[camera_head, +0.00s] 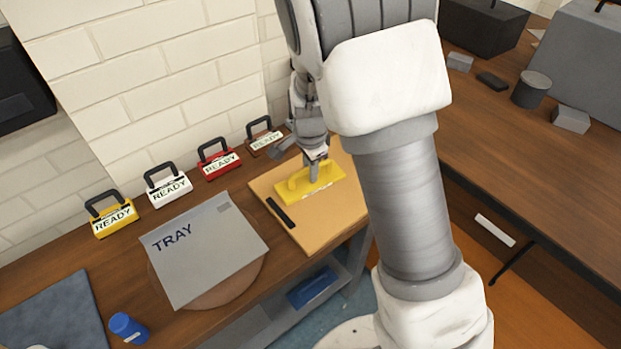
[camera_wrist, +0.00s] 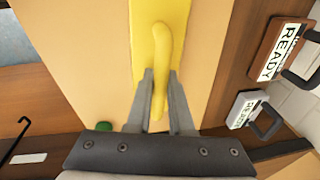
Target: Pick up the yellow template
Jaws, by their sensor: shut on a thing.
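The yellow template (camera_head: 325,187) is a flat plate with a raised handle and a pale label. It lies on a light wooden board (camera_head: 299,234) on the bench. My gripper (camera_head: 316,176) reaches down to it from above. In the wrist view the two fingers of my gripper (camera_wrist: 160,100) stand on either side of the handle, shut on it. The template's yellow plate (camera_wrist: 143,35) and handle run up toward the top of that view. I cannot tell whether the template is lifted off the board. My fingers hide part of the handle.
A grey TRAY plate (camera_head: 212,262) lies left of the board. Several READY tags, one yellow (camera_head: 113,219) and one red (camera_head: 220,164), stand along the brick wall. A black bar (camera_head: 280,212) lies on the board.

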